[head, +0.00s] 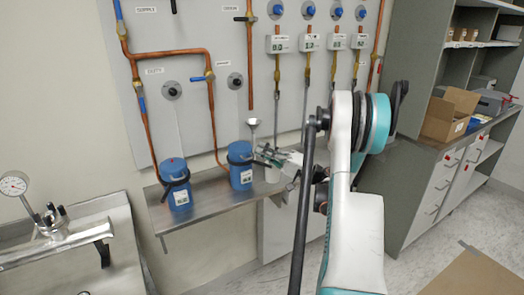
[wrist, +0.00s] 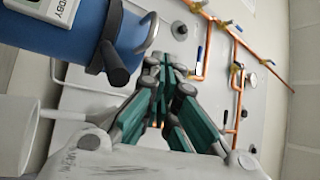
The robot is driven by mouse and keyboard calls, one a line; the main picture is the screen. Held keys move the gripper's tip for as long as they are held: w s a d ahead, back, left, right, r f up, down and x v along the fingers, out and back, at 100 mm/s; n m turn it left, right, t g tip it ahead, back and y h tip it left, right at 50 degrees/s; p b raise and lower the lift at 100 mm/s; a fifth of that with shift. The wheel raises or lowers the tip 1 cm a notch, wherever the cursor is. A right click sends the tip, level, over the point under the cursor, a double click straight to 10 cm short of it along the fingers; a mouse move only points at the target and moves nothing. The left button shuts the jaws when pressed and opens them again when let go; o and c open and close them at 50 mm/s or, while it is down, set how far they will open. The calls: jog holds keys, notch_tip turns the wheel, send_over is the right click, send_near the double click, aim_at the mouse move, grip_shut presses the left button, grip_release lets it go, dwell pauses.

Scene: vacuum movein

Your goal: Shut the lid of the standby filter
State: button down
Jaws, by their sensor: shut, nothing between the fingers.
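The standby filter (head: 240,166) is the right one of two blue canisters on the metal shelf. In the wrist view its blue body (wrist: 75,28) fills the upper left, with part of a label ending in "DBY". A dark strap or latch (wrist: 112,62) and a curved pale metal handle (wrist: 148,36) show near its top end. I cannot tell for sure how its lid sits. My gripper (head: 268,155) is just right of this canister. In the wrist view my gripper (wrist: 168,76) has its green-sided fingers together and empty, apart from the canister.
Another blue canister (head: 175,184) stands to the left on the shelf (head: 210,193). A funnel (head: 253,123) hangs above, and a white cup (head: 272,173) is close to my gripper. Copper pipes and valves cover the wall panel (head: 180,30). A sink (head: 85,250) is at left.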

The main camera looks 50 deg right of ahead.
jog(key=v, duration=1.1)
jog(key=shift+d, duration=0.15)
